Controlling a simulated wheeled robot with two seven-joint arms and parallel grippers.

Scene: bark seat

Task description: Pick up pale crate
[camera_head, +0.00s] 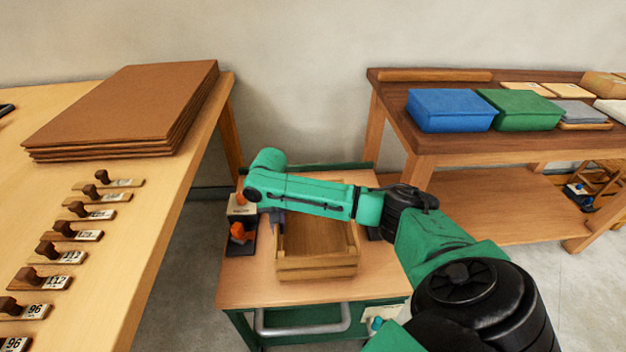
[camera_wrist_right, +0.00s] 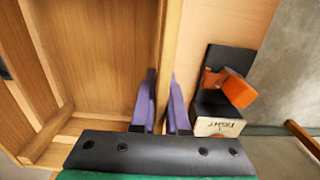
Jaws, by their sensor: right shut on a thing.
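The pale crate (camera_head: 318,268) is an open wooden box on the small green cart with a wooden top. My right arm reaches across over it from the right. My right gripper (camera_head: 277,217) is at the crate's left side, partly hidden by my arm. In the right wrist view its purple fingers (camera_wrist_right: 163,90) stand on either side of the crate's side wall (camera_wrist_right: 169,45) and are shut on it. The crate's inside (camera_wrist_right: 105,55) looks empty where it shows. I cannot tell any gap between crate and cart top. My left gripper is not in view.
A black holder with an orange part (camera_head: 240,232) stands close left of the crate. A bench with brown sheets (camera_head: 125,105) and several stamps is at left. A wooden table at right holds a blue box (camera_head: 450,110) and a green box (camera_head: 520,110).

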